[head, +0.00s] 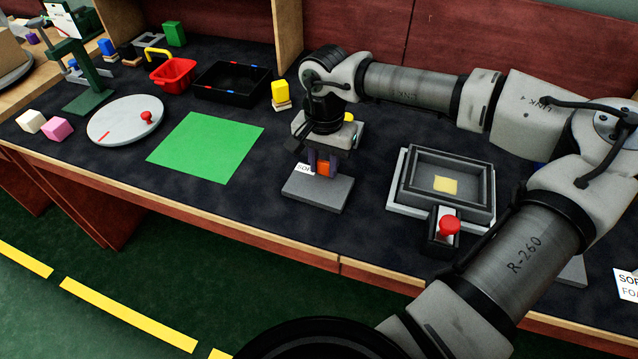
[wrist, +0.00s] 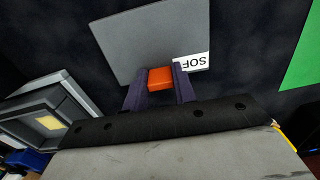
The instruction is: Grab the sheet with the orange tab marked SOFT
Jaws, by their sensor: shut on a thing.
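A grey sheet (head: 318,192) lies on the dark worktop near the front edge, and it also shows in the wrist view (wrist: 140,38). A white label on it reads "SOF" (wrist: 192,63); the rest is cut off or covered by my gripper. An orange tab (wrist: 160,79) stands at the sheet's edge, and it shows between the fingers in the head view (head: 323,169). My gripper (head: 322,164) points down over the sheet, with its two fingers shut on the orange tab, one on each side.
A grey tray with a yellow patch (head: 445,185) and a red-knobbed box (head: 448,228) stand to the right. A green mat (head: 207,146), a round disc (head: 125,121), a black bin (head: 232,82) and a red basket (head: 172,74) are left. A yellow block (head: 279,91) stands behind.

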